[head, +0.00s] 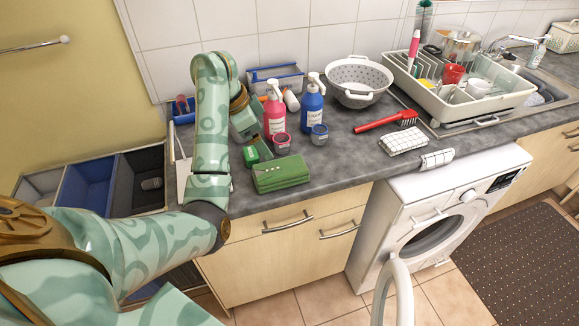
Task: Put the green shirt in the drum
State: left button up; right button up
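A folded green cloth, which looks like the green shirt (280,174), lies on the worktop near its front edge. My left arm reaches up over the worktop from the left. Its gripper (245,124) is behind and left of the shirt, apart from it, and its fingers are too small and partly hidden to read. The washing machine (378,236) stands under the worktop at the right. Its round door (402,290) is open, and the dark drum (432,238) shows inside. My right gripper is not in view.
Pink (274,112) and blue (312,105) pump bottles and small jars stand behind the shirt. A colander (357,80), red brush (388,121), checked cloth (404,140) and dish rack (462,100) are farther right.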

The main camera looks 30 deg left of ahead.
pick_arm(q)
jog(key=b, duration=0.4)
send_near(279, 168)
jog(key=shift+s+f, duration=0.55)
jog(key=shift+s, duration=0.05)
jog(key=shift+b+x, duration=0.4)
jog(key=shift+x, duration=0.75)
jog(key=shift+w+d+f+b, duration=0.3)
jog(key=shift+w+f+b, duration=0.15)
jog(key=shift+w+f, duration=0.3)
jog(key=shift+w+d+f+b, duration=0.15)
jog(key=shift+w+f+b, duration=0.2)
jog(key=shift+f, duration=0.25)
jog(key=shift+s+f, duration=0.1)
jog(key=b+x, duration=0.3)
jog(key=x, duration=0.2)
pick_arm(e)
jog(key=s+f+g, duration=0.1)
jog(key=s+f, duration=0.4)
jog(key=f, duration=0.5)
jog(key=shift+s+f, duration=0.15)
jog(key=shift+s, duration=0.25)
pick_arm(q)
jog(key=c, duration=1.2)
